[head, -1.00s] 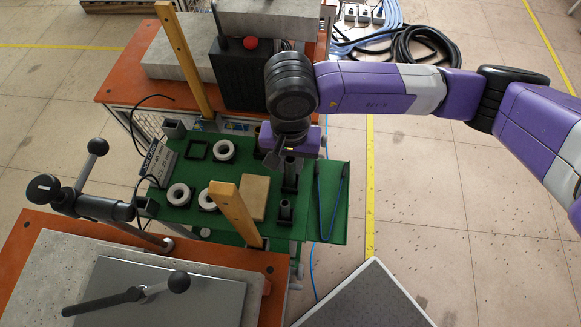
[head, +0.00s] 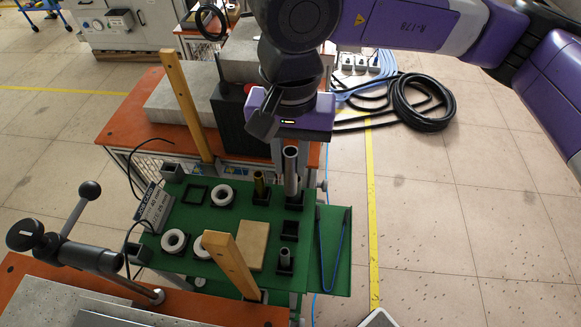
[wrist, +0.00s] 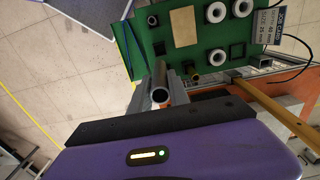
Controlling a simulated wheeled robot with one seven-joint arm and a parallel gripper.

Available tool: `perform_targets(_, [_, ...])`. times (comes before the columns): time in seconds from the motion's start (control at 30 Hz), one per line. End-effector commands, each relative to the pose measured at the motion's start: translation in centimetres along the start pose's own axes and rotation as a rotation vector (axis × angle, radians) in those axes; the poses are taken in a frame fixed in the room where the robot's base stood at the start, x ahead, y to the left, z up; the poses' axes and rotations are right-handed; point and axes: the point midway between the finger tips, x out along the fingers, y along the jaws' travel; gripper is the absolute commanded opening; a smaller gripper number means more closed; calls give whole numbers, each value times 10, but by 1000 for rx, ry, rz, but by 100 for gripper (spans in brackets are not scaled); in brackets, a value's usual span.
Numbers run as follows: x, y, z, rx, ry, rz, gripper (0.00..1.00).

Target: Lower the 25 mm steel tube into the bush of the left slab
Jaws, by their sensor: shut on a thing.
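My gripper (head: 284,148) is shut on a grey steel tube (head: 291,173) above the far right corner of the green tray (head: 223,198). The tube stands upright in the head view, over or in a black square holder (head: 293,200); I cannot tell whether its lower end is clear. In the wrist view the tube (wrist: 160,82) shows its open round mouth just beyond the dark jaw edge. Pale slabs lie on orange benches: one at the back (head: 180,105) and one at the near left (head: 42,308). No bush can be made out in either.
The tray holds several white rings (head: 222,194), a brass tube (head: 259,184), a shorter grey tube (head: 285,258), a tan block (head: 252,246) and blue tongs (head: 335,250). Wooden posts rise at the back (head: 188,108) and front (head: 232,265). A black box (head: 233,122) stands behind.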

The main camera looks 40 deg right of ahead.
Motion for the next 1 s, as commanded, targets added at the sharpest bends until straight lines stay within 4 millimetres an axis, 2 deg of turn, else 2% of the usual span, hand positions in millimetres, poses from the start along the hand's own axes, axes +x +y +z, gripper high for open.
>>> perform_targets(0.8, [-61, 0, 0, 0, 1, -1, 0])
perform_targets(1.0, [-66, 0, 0, 0, 1, 0, 0])
